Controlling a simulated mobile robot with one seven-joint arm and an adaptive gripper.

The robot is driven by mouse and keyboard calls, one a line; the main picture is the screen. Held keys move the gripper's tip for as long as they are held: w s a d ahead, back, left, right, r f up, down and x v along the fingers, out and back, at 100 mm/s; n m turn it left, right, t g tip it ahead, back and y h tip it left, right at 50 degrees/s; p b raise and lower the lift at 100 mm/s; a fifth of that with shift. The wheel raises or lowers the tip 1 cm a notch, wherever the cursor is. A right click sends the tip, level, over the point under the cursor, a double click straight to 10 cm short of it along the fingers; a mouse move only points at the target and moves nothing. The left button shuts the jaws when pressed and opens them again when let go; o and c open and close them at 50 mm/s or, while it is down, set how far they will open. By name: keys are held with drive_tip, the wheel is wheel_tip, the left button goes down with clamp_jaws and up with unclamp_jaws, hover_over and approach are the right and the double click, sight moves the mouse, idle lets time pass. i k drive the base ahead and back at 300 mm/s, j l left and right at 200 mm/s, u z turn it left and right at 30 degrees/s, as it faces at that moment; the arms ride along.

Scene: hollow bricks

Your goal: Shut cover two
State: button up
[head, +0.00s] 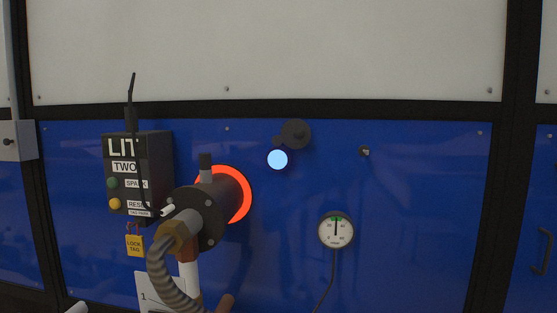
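A dark round cover (296,132) sits on the blue panel in the middle of the head view. It is swung up and to the right of a pale blue, glowing round sight hole (278,160). The hole is uncovered. A small dark piece, which looks like a pivot, joins the cover on its left side. A black box (122,148) marked "TWO" hangs to the left. No part of my gripper can be made out in this view.
A dark flanged burner (208,219) with an orange-red ring and ridged hose juts out left of the hole. A gauge (336,231) with a cable is lower right. A yellow lock tag (134,246) hangs below the box. The panel right of the cover is mostly clear.

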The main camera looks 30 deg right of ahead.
sight(295, 133)
drive_tip(key=k+l+z, duration=0.1)
drive_tip(key=z, duration=0.3)
drive_tip(key=l+z, duration=0.2)
drive_tip(key=z, duration=0.15)
drive_tip(key=l+z, duration=0.2)
drive_tip(key=z, duration=0.2)
drive_tip(key=k+l, duration=0.05)
